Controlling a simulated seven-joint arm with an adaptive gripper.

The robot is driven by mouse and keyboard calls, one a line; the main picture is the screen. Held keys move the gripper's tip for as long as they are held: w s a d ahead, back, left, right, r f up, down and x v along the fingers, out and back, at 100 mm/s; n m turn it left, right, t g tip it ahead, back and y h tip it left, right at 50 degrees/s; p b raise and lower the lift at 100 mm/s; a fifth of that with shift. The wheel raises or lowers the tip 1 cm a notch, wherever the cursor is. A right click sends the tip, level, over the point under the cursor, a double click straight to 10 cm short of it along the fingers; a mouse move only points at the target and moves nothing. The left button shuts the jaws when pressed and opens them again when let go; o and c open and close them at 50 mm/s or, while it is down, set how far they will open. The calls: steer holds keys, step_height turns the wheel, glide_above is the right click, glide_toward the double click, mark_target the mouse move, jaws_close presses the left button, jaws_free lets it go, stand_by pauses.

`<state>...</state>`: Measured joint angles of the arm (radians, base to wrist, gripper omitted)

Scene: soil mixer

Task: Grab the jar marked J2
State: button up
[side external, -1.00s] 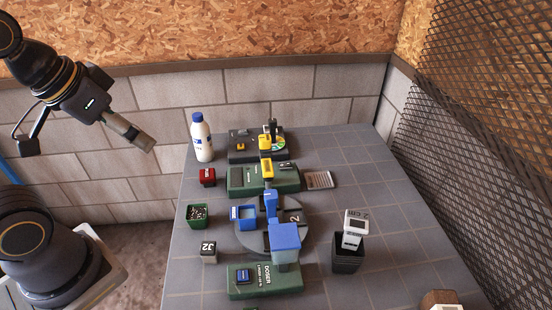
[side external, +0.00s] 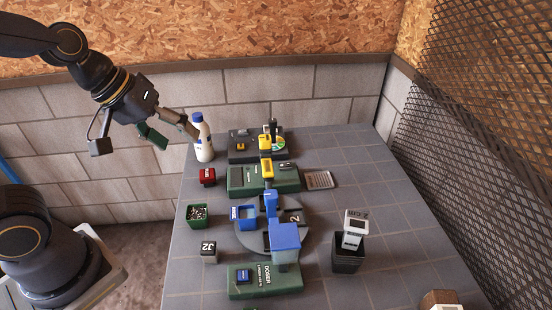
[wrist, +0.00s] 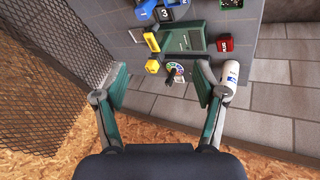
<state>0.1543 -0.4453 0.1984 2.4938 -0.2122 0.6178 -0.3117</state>
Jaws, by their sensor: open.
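The jar marked J2 (side external: 209,252) is a small grey-white block-like jar with a dark top carrying the label. It stands on the table near the left edge in the side external view, left of the round turntable. I cannot make it out in the wrist view. My gripper (side external: 172,135) is open and empty, up at the far left of the table, next to the white bottle and well away from the jar. The wrist view shows its two green-padded fingers (wrist: 162,88) spread apart.
A white bottle (side external: 203,138) with a blue cap stands close to my gripper. A red box (side external: 207,177) and a green container (side external: 199,215) line the left side. The turntable (side external: 243,240), green doser (side external: 262,281) and black bin (side external: 347,260) stand nearby. Mesh (side external: 490,110) bounds the right.

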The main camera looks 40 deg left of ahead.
step_height(320, 180, down, 12)
steer(key=w+d+n+g, duration=0.1)
steer(key=d+n+g, duration=0.1)
steer(key=n+g, duration=0.1)
steer(key=g+y, duration=0.2)
steer(key=g, duration=0.1)
glide_above(208, 247)
step_height(208, 247, down, 6)
steer(key=shift+m, duration=0.4)
steer(key=f, duration=1.1)
steer(key=shift+s, duration=0.3)
steer(key=shift+w+f, duration=0.15)
steer(key=shift+f, duration=1.35)
steer(key=shift+w+f, duration=0.15)
steer(key=shift+f, duration=1.35)
steer(key=c, duration=1.3)
steer(key=shift+o, duration=0.2)
steer(key=shift+r, duration=0.1)
